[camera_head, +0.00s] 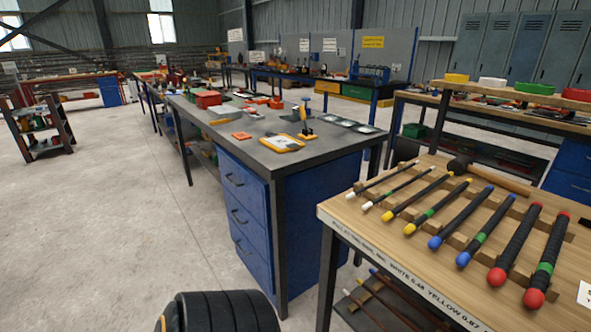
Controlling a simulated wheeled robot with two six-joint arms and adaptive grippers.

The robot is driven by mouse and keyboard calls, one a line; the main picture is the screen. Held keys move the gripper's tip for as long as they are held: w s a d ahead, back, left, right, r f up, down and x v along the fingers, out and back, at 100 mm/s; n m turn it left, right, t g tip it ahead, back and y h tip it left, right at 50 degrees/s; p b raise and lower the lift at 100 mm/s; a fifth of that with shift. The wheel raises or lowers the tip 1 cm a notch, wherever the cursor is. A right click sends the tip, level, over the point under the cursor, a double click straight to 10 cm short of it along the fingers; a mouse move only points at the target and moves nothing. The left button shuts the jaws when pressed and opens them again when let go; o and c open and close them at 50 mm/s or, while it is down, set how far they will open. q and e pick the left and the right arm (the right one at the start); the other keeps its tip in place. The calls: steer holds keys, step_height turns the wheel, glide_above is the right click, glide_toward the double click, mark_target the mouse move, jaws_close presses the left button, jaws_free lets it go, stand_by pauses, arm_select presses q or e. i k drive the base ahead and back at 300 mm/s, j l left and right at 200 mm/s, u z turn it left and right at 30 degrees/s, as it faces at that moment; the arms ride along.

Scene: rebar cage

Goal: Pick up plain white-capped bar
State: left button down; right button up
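The plain white-capped bar (380,181) is a thin dark bar with white ends. It is the leftmost of the bars on the wooden-topped table (333,207) at the right. It lies on wooden rests, apart from its neighbour. Beside it on the right is another thin white-capped bar (399,187), which seems to carry a small green band, too small to be sure. Neither of my grippers is in view, and nothing is seen touching the bars.
Thicker yellow-, blue- and red-capped bars (462,218) lie to the right. A mallet (490,174) lies behind the bars. A grey-topped bench with blue drawers (243,201) stands left of the table. The concrete floor (110,235) at left is clear.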

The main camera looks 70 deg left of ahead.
mark_target(353, 194)
steer(key=j+u, duration=0.3)
steer(key=i+j+u, duration=0.15)
steer(key=j+u, duration=0.15)
steer(key=i+j+u, duration=0.15)
steer(key=j+u, duration=0.15)
steer(key=i+j, duration=0.15)
steer(key=j, duration=0.15)
